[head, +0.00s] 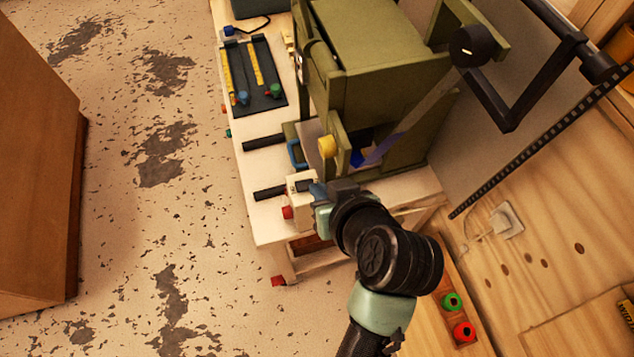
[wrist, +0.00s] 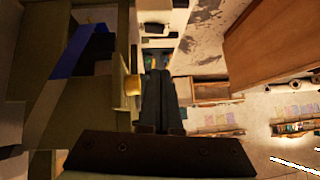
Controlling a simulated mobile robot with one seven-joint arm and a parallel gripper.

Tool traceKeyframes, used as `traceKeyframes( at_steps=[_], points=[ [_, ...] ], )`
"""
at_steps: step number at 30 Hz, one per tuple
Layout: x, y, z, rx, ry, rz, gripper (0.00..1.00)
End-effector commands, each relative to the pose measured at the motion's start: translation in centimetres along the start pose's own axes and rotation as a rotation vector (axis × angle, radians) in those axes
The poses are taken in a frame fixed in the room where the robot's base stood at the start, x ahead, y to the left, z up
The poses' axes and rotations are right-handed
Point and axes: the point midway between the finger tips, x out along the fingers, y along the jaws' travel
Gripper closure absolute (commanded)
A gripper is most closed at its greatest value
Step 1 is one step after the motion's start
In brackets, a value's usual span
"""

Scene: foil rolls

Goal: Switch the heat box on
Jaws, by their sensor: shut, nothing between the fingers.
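A large olive-green box-like machine (head: 360,75) stands on the white bench; I take it to be the heat box, but no label is readable. A yellow knob (head: 327,146) is on its front, and it also shows in the wrist view (wrist: 132,85), just left of my fingers. A small white box (head: 299,190) with a red button (head: 288,212) sits at the bench's near end. My gripper (head: 317,190) is shut and empty, right beside this white box. In the wrist view my fingers (wrist: 155,68) are together; I cannot tell whether they touch anything.
A dark tray (head: 262,95) with yellow strips and coloured knobs lies farther along the bench. A black metal frame (head: 510,110) is on the right. The floor (head: 150,210) at left is clear, up to a brown cabinet (head: 35,150).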

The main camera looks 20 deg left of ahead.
Motion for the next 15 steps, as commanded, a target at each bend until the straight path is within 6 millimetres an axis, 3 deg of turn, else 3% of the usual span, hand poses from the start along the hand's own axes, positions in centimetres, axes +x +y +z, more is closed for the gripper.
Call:
traceKeyframes(
  at_steps=[8,15],
  points=[
    [0.2,0.1,-0.1,0.001,0.003,0.003,1.0],
    [3.4,0.0,-0.2,0.001,0.001,0.0,1.0]
  ],
)
